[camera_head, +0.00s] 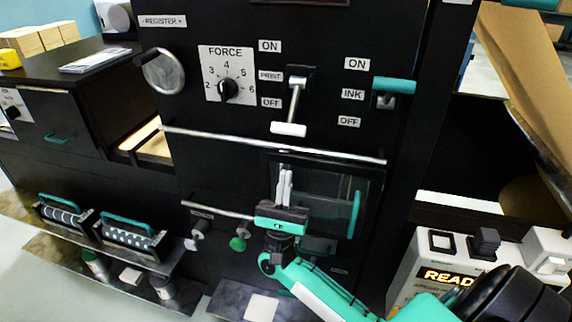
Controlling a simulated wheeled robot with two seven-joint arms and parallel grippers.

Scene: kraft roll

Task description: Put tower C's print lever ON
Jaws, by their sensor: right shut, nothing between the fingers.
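The print lever (295,102) is on the black press panel, beside labels reading ON, PRINT and OFF. Its white handle (288,129) hangs down, just below the level of the OFF label (271,102). My right gripper (286,172) is below the lever, in front of the glass window. Its pale fingers point up, shut and empty, apart from the handle in the picture. No letter C is readable on this tower. My left gripper is not in view.
The teal-handled ink lever (393,85) is right of the print lever. A FORCE dial (228,88) and a register crank (163,72) are to the left. A horizontal metal bar (250,141) crosses between gripper and handle in the picture. A READY display (450,277) stands lower right.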

